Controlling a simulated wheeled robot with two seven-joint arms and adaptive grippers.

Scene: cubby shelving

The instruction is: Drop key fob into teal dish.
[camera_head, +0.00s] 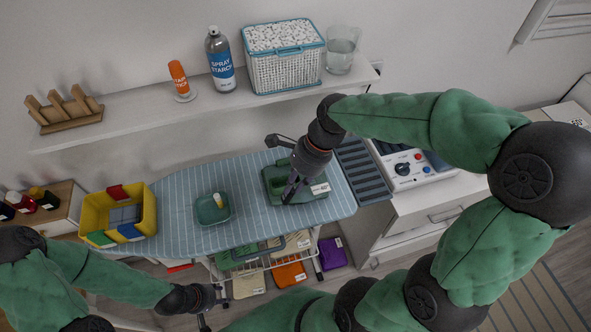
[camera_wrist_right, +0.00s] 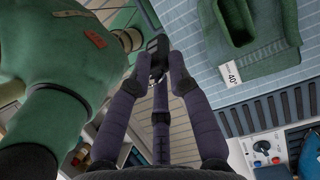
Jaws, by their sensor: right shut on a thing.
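My right gripper (camera_head: 288,196) reaches over the ironing board, in front of the green folded garment. In the right wrist view its fingers (camera_wrist_right: 160,74) are closed on a small black thing, the key fob (camera_wrist_right: 158,52). The fob cannot be made out in the head view. The teal dish (camera_head: 204,217) sits on the striped board, left of my right gripper and apart from it. A small yellow and white item (camera_head: 218,201) stands in the dish. My left gripper (camera_head: 213,304) is low at the board's front edge, its fingers too small to read.
A green folded garment (camera_head: 274,180) with a white tag lies right of the dish. A yellow bin (camera_head: 148,203) with folded cloths stands left. A shelf (camera_head: 140,112) above holds a spray can (camera_head: 219,62), a basket (camera_head: 284,76) and a glass jug (camera_head: 341,52).

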